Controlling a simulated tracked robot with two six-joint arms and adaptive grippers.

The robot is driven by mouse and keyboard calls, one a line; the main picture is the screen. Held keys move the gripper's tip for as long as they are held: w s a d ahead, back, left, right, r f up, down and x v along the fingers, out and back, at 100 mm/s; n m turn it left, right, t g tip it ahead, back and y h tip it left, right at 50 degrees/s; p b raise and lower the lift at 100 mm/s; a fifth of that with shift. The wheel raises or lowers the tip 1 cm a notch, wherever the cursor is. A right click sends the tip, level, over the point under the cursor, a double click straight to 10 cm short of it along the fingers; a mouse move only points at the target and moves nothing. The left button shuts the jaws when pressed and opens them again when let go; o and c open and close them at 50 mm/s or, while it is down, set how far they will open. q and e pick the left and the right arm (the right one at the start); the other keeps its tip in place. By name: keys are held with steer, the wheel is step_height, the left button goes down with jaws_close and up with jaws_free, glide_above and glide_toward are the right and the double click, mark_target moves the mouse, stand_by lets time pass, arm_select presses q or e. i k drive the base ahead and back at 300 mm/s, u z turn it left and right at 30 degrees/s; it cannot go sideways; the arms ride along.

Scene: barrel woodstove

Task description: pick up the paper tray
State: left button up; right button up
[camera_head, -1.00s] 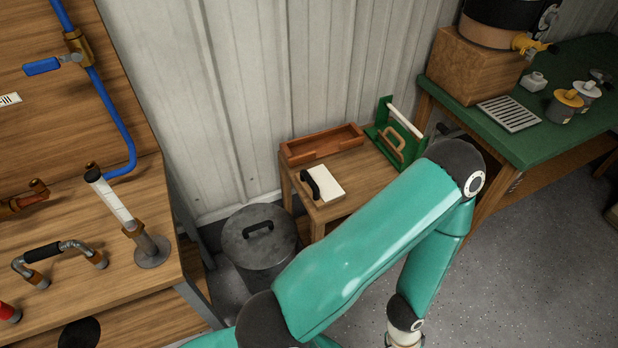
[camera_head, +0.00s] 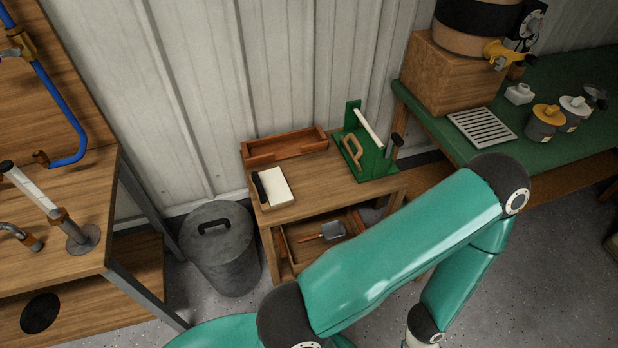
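A long, shallow reddish-brown wooden tray (camera_head: 286,147) lies along the back of a small wooden table (camera_head: 330,195), near the wall. It looks empty. A white pad or block of paper (camera_head: 275,187) with a black handle-like piece at its left side lies in front of it. I cannot tell for certain which of these is the paper tray. One of my teal arms crosses the lower right of the view, in front of the table's lower right part. It bends down at the elbow, and its gripper is below the frame. No gripper shows.
A green tool carrier (camera_head: 370,150) stands on the table's right side. A shelf below holds a small trowel (camera_head: 328,232). A lidded metal bin (camera_head: 222,252) stands left of the table. A green-topped bench (camera_head: 560,100) is at right, a pipe workbench (camera_head: 60,235) at left.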

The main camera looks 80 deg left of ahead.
mark_target(272, 192)
steer(key=z, duration=0.35)
steer(key=i, duration=0.65)
steer(key=u, duration=2.05)
steer(key=i, duration=0.25)
steer(key=u, duration=2.45)
steer(key=k, duration=0.25)
steer(key=u, duration=0.6)
steer(key=i, duration=1.3)
steer(key=z, duration=0.4)
